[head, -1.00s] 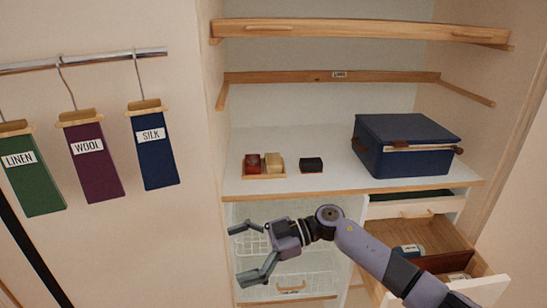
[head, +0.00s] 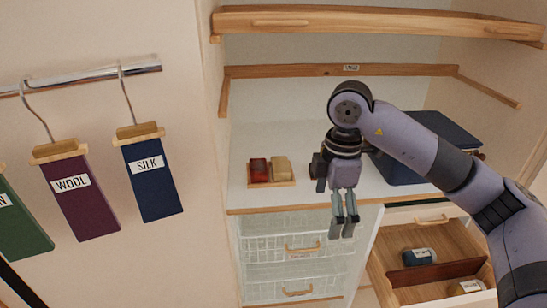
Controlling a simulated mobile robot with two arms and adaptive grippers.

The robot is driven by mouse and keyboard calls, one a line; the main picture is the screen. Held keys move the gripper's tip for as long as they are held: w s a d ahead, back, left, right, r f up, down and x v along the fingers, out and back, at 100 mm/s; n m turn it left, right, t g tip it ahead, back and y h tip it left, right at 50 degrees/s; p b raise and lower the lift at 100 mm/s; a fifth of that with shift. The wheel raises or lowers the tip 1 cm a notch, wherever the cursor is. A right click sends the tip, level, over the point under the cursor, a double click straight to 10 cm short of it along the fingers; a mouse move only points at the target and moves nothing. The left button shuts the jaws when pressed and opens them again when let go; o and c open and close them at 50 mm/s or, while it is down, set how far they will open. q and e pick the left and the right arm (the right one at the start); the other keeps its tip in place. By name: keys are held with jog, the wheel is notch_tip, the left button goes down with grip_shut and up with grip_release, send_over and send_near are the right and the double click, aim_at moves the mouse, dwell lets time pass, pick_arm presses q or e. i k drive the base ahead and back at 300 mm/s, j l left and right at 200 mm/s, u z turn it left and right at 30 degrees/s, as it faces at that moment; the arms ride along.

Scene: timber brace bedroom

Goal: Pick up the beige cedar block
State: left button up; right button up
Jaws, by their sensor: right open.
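The beige cedar block (head: 281,166) sits on a small wooden tray (head: 271,185) on the white shelf, beside a dark red item (head: 258,170). My right gripper (head: 343,226) points down in front of the shelf's wooden front edge, to the right of and lower in the picture than the block. It is open, with its fingers seen nearly edge-on and nothing between them. The block is in plain sight and apart from the gripper. My left gripper is not in view.
A dark block (head: 316,167) is partly hidden behind my right gripper. A blue case (head: 402,172) stands behind my right arm. Below are wire baskets (head: 286,248) and an open drawer (head: 440,243). Hanging fabric samples (head: 152,178) are at left. Bare shelf lies behind the tray.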

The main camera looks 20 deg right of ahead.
aim_at(279, 166)
jog(key=i, duration=1.1)
